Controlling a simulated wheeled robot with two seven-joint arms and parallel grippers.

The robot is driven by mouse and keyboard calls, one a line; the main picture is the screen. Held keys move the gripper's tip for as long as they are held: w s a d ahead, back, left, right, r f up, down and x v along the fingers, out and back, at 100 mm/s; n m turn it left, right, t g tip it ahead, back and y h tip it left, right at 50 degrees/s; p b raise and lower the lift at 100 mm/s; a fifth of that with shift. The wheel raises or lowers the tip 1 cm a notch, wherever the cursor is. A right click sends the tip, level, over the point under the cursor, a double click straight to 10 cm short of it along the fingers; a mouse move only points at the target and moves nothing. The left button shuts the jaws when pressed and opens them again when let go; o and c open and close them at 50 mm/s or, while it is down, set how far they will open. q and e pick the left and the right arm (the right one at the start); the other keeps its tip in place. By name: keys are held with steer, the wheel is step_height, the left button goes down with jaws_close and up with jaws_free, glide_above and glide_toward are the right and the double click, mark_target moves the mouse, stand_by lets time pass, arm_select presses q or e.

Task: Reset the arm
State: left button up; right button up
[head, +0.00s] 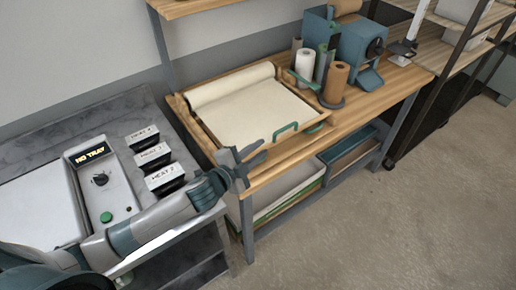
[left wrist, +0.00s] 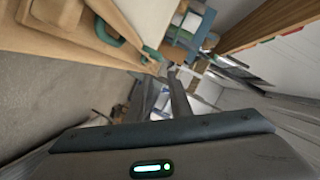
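My left arm comes in from the lower left in the head view, over the grey station. Its gripper (head: 249,159) is near the front left corner of the wooden workbench (head: 262,177), in front of the paper tray. The fingers show spread apart in the head view with nothing visible between them. In the left wrist view the gripper body (left wrist: 160,145) fills the bottom, and a dark finger (left wrist: 178,97) reaches up the middle. My right gripper is not in view.
A wooden tray with a cream paper roll (head: 232,86) and a green handle (head: 285,131) lies on the bench. Paper rolls (head: 336,84) and a teal machine (head: 352,42) stand behind it. A control panel (head: 101,186) reads "NO TRAY", beside several "HEAT" blocks (head: 165,179). The floor (head: 400,215) at right is clear.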

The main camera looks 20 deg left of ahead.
arm_select(q)
steer(key=shift+f, duration=0.1)
stand_by(0.4)
steer(key=s+a+f+n+g+y, duration=0.2)
steer(key=s+f+n+g, duration=0.25)
steer(key=s, duration=0.75)
steer(key=s+a+f+n+g+y, duration=0.1)
steer(key=s+a+f+n+g, duration=0.3)
steer(key=s, duration=0.8)
steer(key=s+d+f+n+g+y, duration=0.1)
steer(key=s+f+n+g+y, duration=0.3)
steer(key=s, duration=0.9)
step_height(320, 180, down, 33)
steer(key=n+h+b, duration=0.1)
steer(key=h+b, duration=0.1)
steer(key=b, duration=0.5)
steer(key=s+a+f+b, duration=0.1)
steer(key=s+f+b, duration=0.2)
steer(key=s+f, duration=0.6)
steer(key=s+a+f+g+b, duration=0.1)
steer(key=s+f+b, duration=0.3)
steer(key=s+f, duration=0.6)
step_height(320, 180, down, 8)
steer(key=shift+a+r, duration=0.2)
steer(key=shift+a, duration=0.55)
